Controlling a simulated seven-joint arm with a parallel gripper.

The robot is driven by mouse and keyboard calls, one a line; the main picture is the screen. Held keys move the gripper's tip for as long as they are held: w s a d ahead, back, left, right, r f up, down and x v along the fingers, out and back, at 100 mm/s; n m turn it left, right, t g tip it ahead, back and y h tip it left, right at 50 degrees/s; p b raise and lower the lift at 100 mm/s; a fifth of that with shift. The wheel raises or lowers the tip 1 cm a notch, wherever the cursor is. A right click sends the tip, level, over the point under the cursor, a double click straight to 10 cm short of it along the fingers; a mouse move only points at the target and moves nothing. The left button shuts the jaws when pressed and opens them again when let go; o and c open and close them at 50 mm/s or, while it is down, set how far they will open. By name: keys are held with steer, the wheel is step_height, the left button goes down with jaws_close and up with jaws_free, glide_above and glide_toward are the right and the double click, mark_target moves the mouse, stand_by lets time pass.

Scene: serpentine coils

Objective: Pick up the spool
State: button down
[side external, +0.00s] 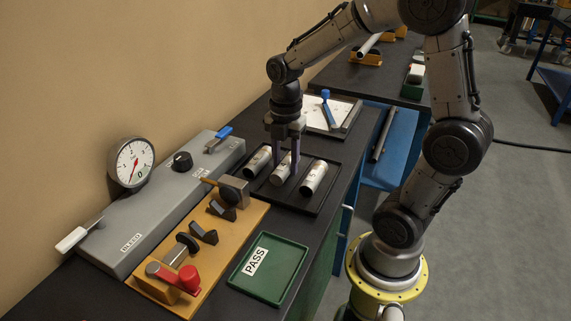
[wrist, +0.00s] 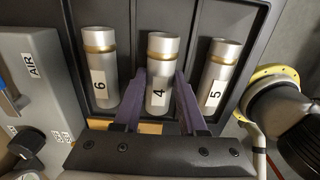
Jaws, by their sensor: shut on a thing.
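Three silver cylindrical spools with brass bands lie side by side in a black tray (side external: 298,206). In the wrist view they are labelled 6 (wrist: 101,65), 4 (wrist: 160,65) and 5 (wrist: 217,75). The middle spool, number 4, also shows in the side view (side external: 280,175). My gripper (side external: 285,163) reaches straight down over the tray. Its two purple fingers (wrist: 160,84) stand on either side of spool 4 and are shut on it. The spool appears still down in the tray, between its neighbours (side external: 258,157) and (side external: 314,177).
A green tray marked PASS (side external: 285,240) is empty at the front. A yellow fixture (side external: 222,238) with a red handle and a grey panel (side external: 160,205) with a gauge (side external: 131,162) stand left. A white board with a blue handle (side external: 327,108) lies behind.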

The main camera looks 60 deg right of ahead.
steer(key=shift+r, duration=0.5)
steer(key=s+a+r, duration=0.4)
steer(key=s+r, duration=0.7)
steer(key=s, duration=0.2)
steer(key=shift+s+r, duration=0.2)
